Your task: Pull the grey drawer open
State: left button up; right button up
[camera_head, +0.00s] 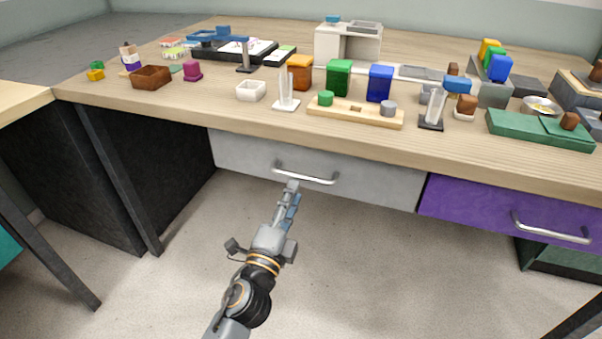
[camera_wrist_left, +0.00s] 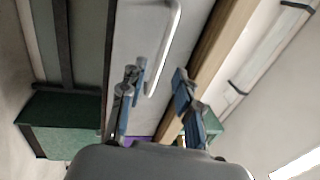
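The grey drawer (camera_head: 235,155) sits under the wooden tabletop in the head view, its front looking flush with the desk. Its silver bar handle (camera_head: 308,176) runs across the middle of the front. My left gripper (camera_head: 291,186) reaches up from below, its tips close to the left part of the handle. In the left wrist view, the gripper's two fingers (camera_wrist_left: 158,78) are spread apart. The handle (camera_wrist_left: 166,45) shows between them in the picture, against the grey drawer front (camera_wrist_left: 130,35). I cannot tell whether a finger touches it. My right gripper is not in view.
A purple drawer (camera_head: 460,207) with its own handle is to the right. The wooden tabletop (camera_head: 200,110) above holds many blocks, trays and stands. A dark table leg (camera_head: 120,180) stands to the left. The floor (camera_head: 390,270) in front of the drawer is clear apart from my arm.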

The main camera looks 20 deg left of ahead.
aim_at(301, 177)
pick_arm(q)
jog(key=shift+w+d+r, duration=0.1)
jog(key=shift+w+r, duration=0.1)
jog(key=shift+w, duration=0.8)
jog(key=shift+w+a+r, duration=0.1)
jog(key=shift+w+r, duration=0.1)
jog(key=shift+w, duration=0.8)
jog(key=shift+w+d+r, duration=0.1)
jog(key=shift+w+r, duration=0.1)
jog(key=shift+w, duration=0.8)
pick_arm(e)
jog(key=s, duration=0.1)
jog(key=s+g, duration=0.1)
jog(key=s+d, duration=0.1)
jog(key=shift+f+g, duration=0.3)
pick_arm(q)
grip_shut()
